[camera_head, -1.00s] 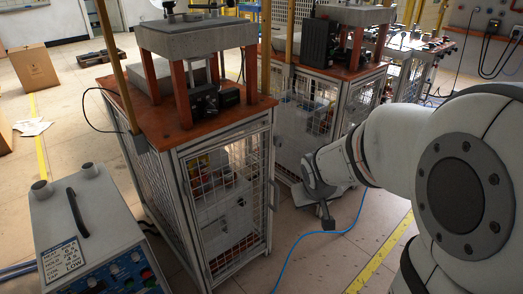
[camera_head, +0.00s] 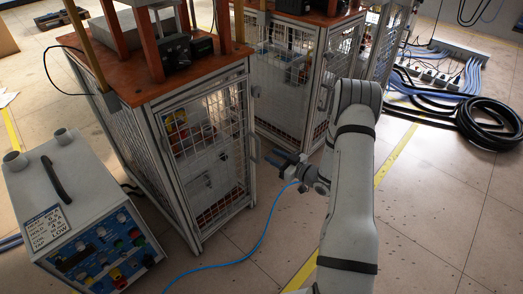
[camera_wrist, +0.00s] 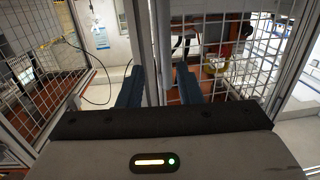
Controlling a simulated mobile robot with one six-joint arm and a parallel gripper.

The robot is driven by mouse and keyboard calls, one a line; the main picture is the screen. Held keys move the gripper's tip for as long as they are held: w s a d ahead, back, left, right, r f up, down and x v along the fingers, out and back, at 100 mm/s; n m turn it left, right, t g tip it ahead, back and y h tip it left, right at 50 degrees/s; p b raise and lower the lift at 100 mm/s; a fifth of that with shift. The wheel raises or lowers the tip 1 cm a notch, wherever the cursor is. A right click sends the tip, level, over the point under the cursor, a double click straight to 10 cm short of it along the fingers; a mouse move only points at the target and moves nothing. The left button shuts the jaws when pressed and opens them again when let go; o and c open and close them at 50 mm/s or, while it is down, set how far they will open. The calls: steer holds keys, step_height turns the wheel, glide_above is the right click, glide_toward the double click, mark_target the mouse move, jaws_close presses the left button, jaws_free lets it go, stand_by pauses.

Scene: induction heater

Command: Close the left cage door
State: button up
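The left cage is a metal-framed mesh cabinet with an orange-brown top (camera_head: 150,75). Its mesh front door (camera_head: 205,145) stands upright; I cannot tell whether it is ajar. A vertical handle (camera_head: 256,147) is on the door's right edge. My gripper (camera_head: 278,158) is just right of the handle, its fingers pointing left towards it. In the wrist view my gripper (camera_wrist: 159,85) is open, its two blue-grey fingers apart. A vertical metal post (camera_wrist: 151,45) shows between and beyond them; contact cannot be told. Mesh panels show on both sides.
A second mesh cage (camera_head: 290,60) stands behind, to the right. A grey control box (camera_head: 70,205) is at the left front. A blue cable (camera_head: 240,255) crosses the floor below my gripper. Black hoses (camera_head: 490,120) lie coiled far right. The right-hand floor is mostly clear.

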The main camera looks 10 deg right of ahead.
mark_target(258, 150)
steer(key=shift+y, duration=0.4)
steer(key=b+x, duration=0.2)
steer(key=x, duration=0.5)
steer(key=shift+a+f, duration=0.2)
steer(key=shift+a, duration=0.1)
jaws_close()
